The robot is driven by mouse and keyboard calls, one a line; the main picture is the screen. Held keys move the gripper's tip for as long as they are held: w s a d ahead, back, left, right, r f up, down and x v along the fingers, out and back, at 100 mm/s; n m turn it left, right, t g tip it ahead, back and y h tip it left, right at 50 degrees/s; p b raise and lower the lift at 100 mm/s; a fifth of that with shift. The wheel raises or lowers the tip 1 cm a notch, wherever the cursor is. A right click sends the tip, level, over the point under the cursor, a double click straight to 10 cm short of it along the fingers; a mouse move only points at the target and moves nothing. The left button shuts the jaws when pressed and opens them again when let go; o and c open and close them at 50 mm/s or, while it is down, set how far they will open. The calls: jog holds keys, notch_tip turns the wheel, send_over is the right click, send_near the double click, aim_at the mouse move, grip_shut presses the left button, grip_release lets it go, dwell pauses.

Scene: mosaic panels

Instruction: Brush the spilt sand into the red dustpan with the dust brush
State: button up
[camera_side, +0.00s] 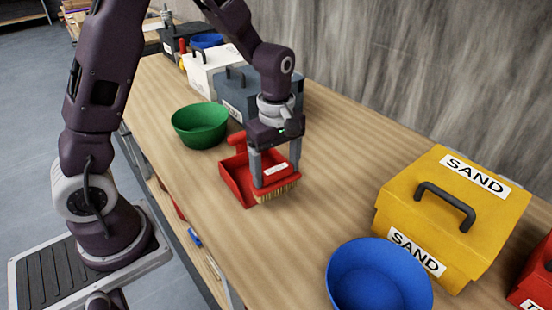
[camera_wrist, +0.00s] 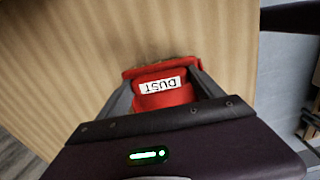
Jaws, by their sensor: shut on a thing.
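My gripper (camera_side: 275,172) points down over the table and is shut on the red dust brush (camera_side: 277,184), its two grey fingers on either side of the block. The brush's pale bristles face down, at or just above the table; I cannot tell if they touch. In the wrist view the brush (camera_wrist: 160,97) sits between the fingers, with an upside-down DUST label. The red dustpan (camera_side: 237,183) lies on the table just left of the brush, partly hidden by gripper and brush. I cannot make out any loose sand; the brush may hide some.
A green bowl (camera_side: 200,126) stands behind the dustpan, near grey (camera_side: 236,98) and white (camera_side: 203,70) boxes. A yellow SAND box (camera_side: 440,200) and a blue bowl (camera_side: 378,280) stand at the right. The table (camera_side: 330,150) is clear between the brush and the yellow box.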

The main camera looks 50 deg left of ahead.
jog(key=shift+a+f, duration=0.15)
jog(key=shift+f, duration=0.55)
jog(key=shift+a+r, duration=0.1)
jog(key=shift+a, duration=0.25)
jog(key=shift+w+a, duration=0.1)
jog(key=shift+a, duration=1.35)
notch_tip(320, 180, up, 8)
jog(key=shift+r, duration=0.1)
jog(key=shift+d+f, duration=3.6)
jog(key=shift+d, duration=0.15)
